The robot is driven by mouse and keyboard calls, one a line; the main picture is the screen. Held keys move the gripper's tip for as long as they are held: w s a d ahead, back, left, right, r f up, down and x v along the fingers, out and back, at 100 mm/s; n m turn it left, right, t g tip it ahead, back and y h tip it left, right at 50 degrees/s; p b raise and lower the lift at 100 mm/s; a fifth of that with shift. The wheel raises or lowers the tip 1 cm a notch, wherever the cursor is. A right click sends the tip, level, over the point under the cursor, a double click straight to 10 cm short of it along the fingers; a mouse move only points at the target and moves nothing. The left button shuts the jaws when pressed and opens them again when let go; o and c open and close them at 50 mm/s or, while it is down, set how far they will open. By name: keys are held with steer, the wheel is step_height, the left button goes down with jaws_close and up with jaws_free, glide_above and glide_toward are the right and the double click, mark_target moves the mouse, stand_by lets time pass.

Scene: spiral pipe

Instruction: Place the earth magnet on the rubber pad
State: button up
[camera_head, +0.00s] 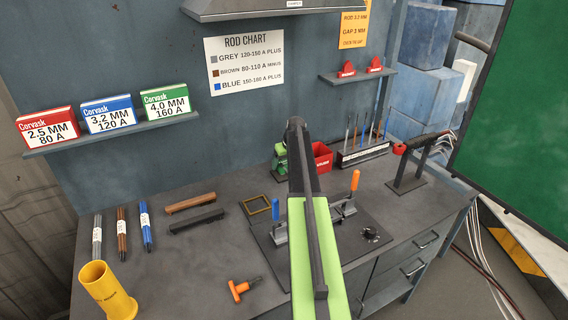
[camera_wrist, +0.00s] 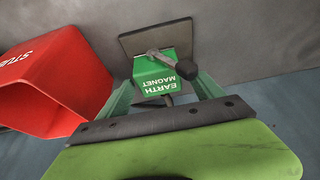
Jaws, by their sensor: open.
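The earth magnet (camera_wrist: 158,78) is a green block with white lettering, a dark plate and a lever with a black knob. In the wrist view it lies between the two green fingers of my open gripper (camera_wrist: 166,88); I cannot tell whether they touch it. In the head view the magnet (camera_head: 280,160) stands at the back of the bench, partly hidden by my arm, which also hides my gripper. A dark square with a yellow border (camera_head: 257,206), seemingly the rubber pad, lies bare on the bench, nearer and left of the magnet.
A red stub bin (camera_wrist: 45,85) stands close beside the magnet; it shows in the head view too (camera_head: 322,157). A dark plate with clamps (camera_head: 345,235) lies nearer.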

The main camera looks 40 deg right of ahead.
steer(key=p+v, duration=1)
steer(key=v, duration=0.1)
steer(key=shift+r, duration=0.3)
steer(key=shift+s, duration=0.1)
steer(key=s+a+f+n+g+y, duration=0.1)
steer(key=s+a+g, duration=0.15)
steer(key=a, duration=1.85)
steer(key=s+a+f+n+g+y, duration=0.1)
steer(key=s+a, duration=0.3)
steer(key=a, duration=1.7)
steer(key=s+a, duration=0.7)
steer(key=a, duration=0.4)
steer(key=shift+s+a+n+g+h, duration=0.35)
steer(key=shift+n+g+h, duration=0.05)
steer(key=shift+g, duration=0.05)
step_height(320, 180, down, 3)
steer(key=b, duration=0.3)
steer(key=shift+f, duration=0.15)
steer(key=shift+r, duration=0.35)
steer(key=shift+c, duration=0.2)
